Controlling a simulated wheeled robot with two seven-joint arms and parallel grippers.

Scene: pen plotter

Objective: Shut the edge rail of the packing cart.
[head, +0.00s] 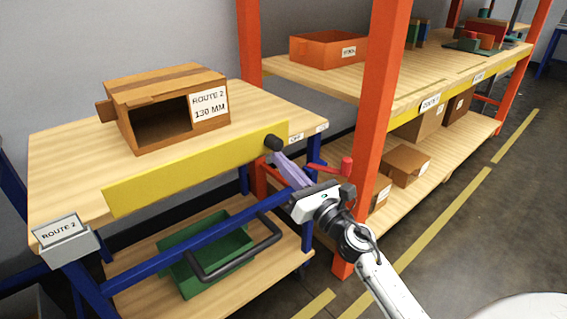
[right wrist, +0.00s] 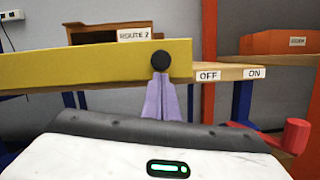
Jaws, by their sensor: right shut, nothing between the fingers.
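The packing cart's wooden top (head: 70,150) carries a yellow edge rail (head: 190,172) along its front edge. The rail also shows in the right wrist view (right wrist: 90,64). A black round knob (head: 273,142) sits near the rail's right end, beside the OFF label (right wrist: 207,76); the ON label (right wrist: 254,73) is further right. My right gripper (head: 279,158) has shut, empty purple fingers. Their tips are right at the knob's underside in the right wrist view (right wrist: 161,76); I cannot tell whether they touch it. My left gripper is not in view.
A wooden box (head: 165,85) labelled ROUTE 2, 130 MM stands on the cart top. A green tray (head: 180,268) and dark bar handle (head: 240,262) are below. An orange shelf post (head: 370,120) and red-ended lever (head: 346,165) stand close right of my gripper.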

